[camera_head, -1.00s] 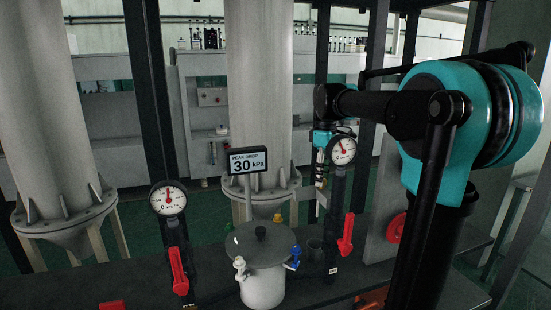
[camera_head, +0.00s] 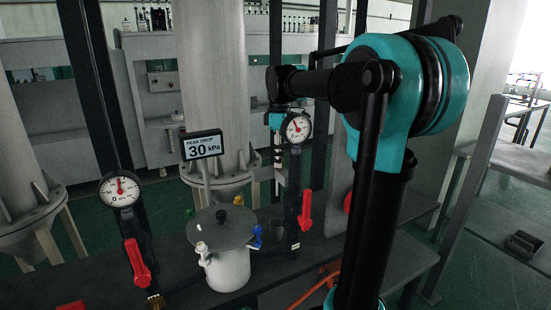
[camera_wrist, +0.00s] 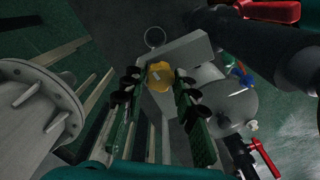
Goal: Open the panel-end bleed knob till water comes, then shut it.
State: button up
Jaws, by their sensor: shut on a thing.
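A yellow knob (camera_wrist: 158,77) sits between the fingertips of my gripper (camera_wrist: 157,86) in the wrist view. My gripper is shut on it, with one green finger on each side. It is mounted by a pale grey block (camera_wrist: 184,48). I see no water at the knob. In the head view a yellow knob (camera_head: 238,199) shows behind the lidded pot, and I cannot tell whether it is the same one. My wrist hangs behind the right gauge (camera_head: 297,127), and the fingers are mostly hidden there.
A grey lidded pot (camera_head: 227,266) with a blue valve (camera_head: 256,237) stands mid-bench. Red levers (camera_head: 137,261) (camera_head: 305,210) hang below the left gauge (camera_head: 120,189) and right gauge.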

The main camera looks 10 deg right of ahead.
jog(key=shift+n, duration=1)
jog(key=shift+n, duration=1.8)
jog(key=shift+n, duration=1.7)
jog(key=n, duration=0.3)
